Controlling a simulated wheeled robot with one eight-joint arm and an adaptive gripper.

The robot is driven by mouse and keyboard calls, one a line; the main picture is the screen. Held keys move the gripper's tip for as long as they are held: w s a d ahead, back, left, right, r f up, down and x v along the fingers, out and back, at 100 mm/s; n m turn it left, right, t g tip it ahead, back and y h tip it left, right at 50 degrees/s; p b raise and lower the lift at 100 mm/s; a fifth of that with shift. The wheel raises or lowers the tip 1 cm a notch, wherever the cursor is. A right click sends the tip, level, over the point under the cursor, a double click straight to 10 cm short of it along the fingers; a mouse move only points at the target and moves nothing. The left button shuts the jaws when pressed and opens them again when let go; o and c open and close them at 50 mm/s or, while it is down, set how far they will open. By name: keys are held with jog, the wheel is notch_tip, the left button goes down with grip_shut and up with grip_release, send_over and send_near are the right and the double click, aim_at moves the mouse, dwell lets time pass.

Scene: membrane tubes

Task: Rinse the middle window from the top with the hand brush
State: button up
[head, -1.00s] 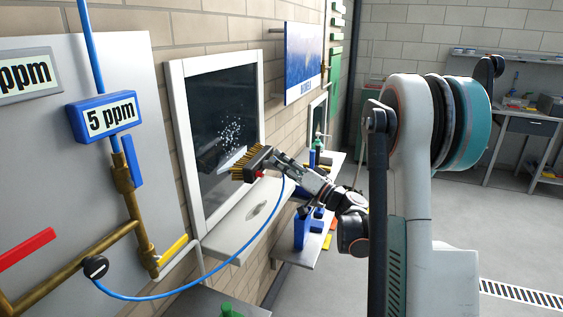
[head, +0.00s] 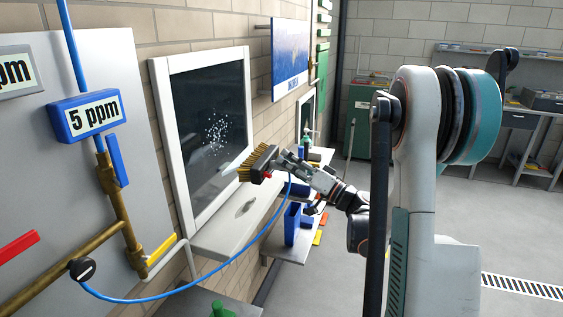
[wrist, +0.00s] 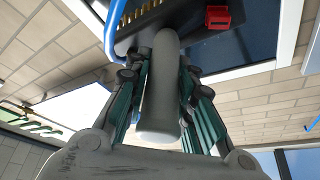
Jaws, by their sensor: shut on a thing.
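The window (head: 205,120) has a white frame and dark glass, set in the brick wall at left centre in the head view. A patch of white spots (head: 216,131) shows on its glass. My gripper (head: 290,164) is shut on the hand brush (head: 258,163), holding it in front of the lower right part of the window. The bristles are yellowish and point toward the glass; I cannot tell whether they touch. The wrist view shows the brush's grey handle (wrist: 160,95) between the fingers, with the dark head and a red part (wrist: 218,17) beyond. A blue hose (head: 262,230) runs to the brush.
A white sill (head: 235,225) juts out below the window. A meter reading 5 ppm (head: 88,115), brass pipes (head: 120,210) and a yellow lever (head: 167,248) are at left. A blue holder (head: 292,225) stands on a shelf beyond the sill. Floor at right is clear.

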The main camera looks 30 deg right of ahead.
jog(key=shift+s+d, duration=0.65)
jog(key=shift+s, duration=0.15)
jog(key=shift+s+d, duration=0.6)
jog(key=shift+s, duration=0.2)
